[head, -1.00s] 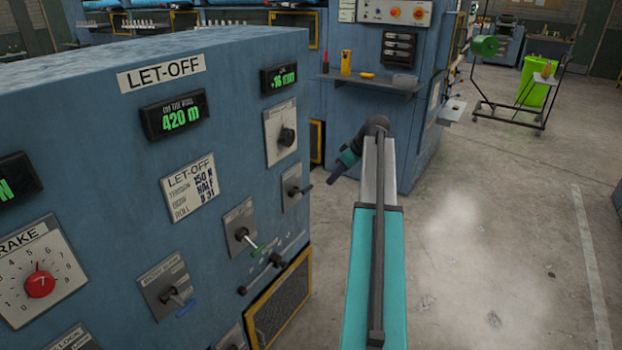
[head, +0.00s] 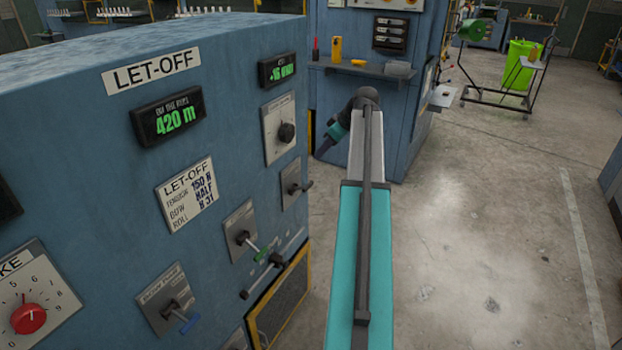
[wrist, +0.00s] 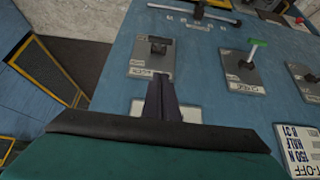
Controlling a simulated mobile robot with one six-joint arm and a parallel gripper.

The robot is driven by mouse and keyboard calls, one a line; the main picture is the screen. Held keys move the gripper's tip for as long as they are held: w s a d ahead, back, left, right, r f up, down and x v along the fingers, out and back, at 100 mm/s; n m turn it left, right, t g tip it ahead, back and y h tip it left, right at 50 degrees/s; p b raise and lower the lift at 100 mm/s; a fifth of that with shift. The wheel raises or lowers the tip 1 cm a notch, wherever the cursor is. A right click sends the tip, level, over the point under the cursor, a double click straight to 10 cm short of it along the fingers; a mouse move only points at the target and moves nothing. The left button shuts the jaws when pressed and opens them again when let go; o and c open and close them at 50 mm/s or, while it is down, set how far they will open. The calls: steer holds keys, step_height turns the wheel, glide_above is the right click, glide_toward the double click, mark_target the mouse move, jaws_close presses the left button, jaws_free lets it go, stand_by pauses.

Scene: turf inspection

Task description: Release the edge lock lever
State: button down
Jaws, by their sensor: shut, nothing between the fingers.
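No label reading edge lock can be made out. Several lever plates sit on the blue let-off cabinet (head: 120,160). The upper one, with a dark lever (head: 296,188), also shows in the wrist view (wrist: 155,58), its label too small to read. A green-handled lever (head: 245,240) is below it and shows in the wrist view (wrist: 246,62). A blue-handled lever (head: 175,312) is lower left. My gripper (head: 319,153) is shut and empty, above and right of the upper lever in the head view. In the wrist view its fingertips (wrist: 159,80) overlap that plate's edge; contact cannot be told.
A knob plate (head: 280,128) is above the upper lever. A dark bar handle (head: 262,275) and a yellow-framed grille (head: 280,305) are below. A shelf with small items (head: 360,68) stands behind my arm. The floor at right (head: 480,230) is open.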

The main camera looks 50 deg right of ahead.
steer(key=shift+d, duration=0.1)
steer(key=p, duration=0.4)
glide_above(309, 186)
step_height(309, 186, down, 10)
steer(key=shift+r, duration=0.25)
steer(key=shift+s+d+f+p, duration=0.1)
steer(key=shift+s+f+p, duration=0.15)
steer(key=shift+f, duration=0.45)
steer(key=shift+s+d+f+p, duration=0.1)
steer(key=shift+f+p, duration=0.1)
steer(key=shift+f, duration=0.45)
